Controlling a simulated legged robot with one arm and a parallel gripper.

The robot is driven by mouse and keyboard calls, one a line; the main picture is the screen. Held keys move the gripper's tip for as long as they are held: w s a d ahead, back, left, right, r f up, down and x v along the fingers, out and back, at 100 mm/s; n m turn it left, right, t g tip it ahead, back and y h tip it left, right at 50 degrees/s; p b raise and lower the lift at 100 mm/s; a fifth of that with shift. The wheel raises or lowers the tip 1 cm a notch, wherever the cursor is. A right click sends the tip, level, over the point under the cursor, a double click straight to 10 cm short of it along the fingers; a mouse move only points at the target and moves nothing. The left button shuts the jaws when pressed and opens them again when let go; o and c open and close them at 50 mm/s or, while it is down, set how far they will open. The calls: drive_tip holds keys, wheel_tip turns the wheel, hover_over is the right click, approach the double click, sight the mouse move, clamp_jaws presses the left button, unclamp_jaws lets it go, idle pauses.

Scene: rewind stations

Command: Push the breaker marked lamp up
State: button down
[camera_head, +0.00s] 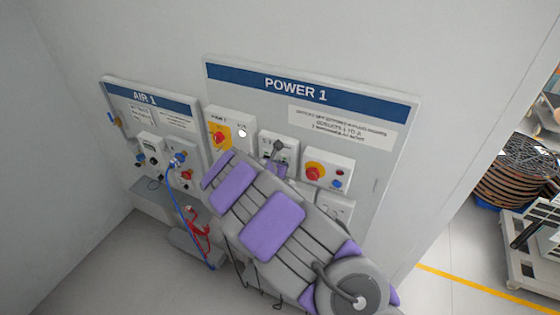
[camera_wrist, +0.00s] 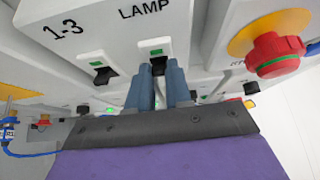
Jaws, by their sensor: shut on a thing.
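The breaker marked LAMP (camera_wrist: 156,59) is in the wrist view, below its printed label on a white box. It has a green patch above and a black lever below. My gripper (camera_wrist: 160,72) has two blue-grey fingers reaching up to this lever, one on each side, and is shut on it. The fingers partly hide the lever. The breaker marked 1-3 (camera_wrist: 101,72) is to the left, with a similar green patch and black lever. In the head view the breaker box (camera_head: 265,138) is on the POWER 1 board; my arm hides its lower part and my fingertips cannot be made out.
A red knob on a yellow disc (camera_wrist: 275,52) stands out right of the LAMP breaker. In the head view, a red and yellow rotary switch (camera_head: 217,136) is left of the breaker box and a red knob (camera_head: 316,173) is right. The AIR 1 board (camera_head: 150,103) with hoses is further left.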

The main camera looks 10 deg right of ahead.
drive_tip(key=shift+w+r, duration=0.15)
drive_tip(key=shift+r, duration=0.1)
idle(0.3)
drive_tip(key=c, duration=1)
unclamp_jaws()
drive_tip(key=shift+w+a+f, duration=0.1)
drive_tip(key=shift+f, duration=0.1)
drive_tip(key=shift+c, duration=0.2)
drive_tip(key=shift+r, duration=0.1)
drive_tip(key=b+v, duration=0.1)
drive_tip(key=v, duration=1.6)
drive_tip(key=shift+r, duration=0.2)
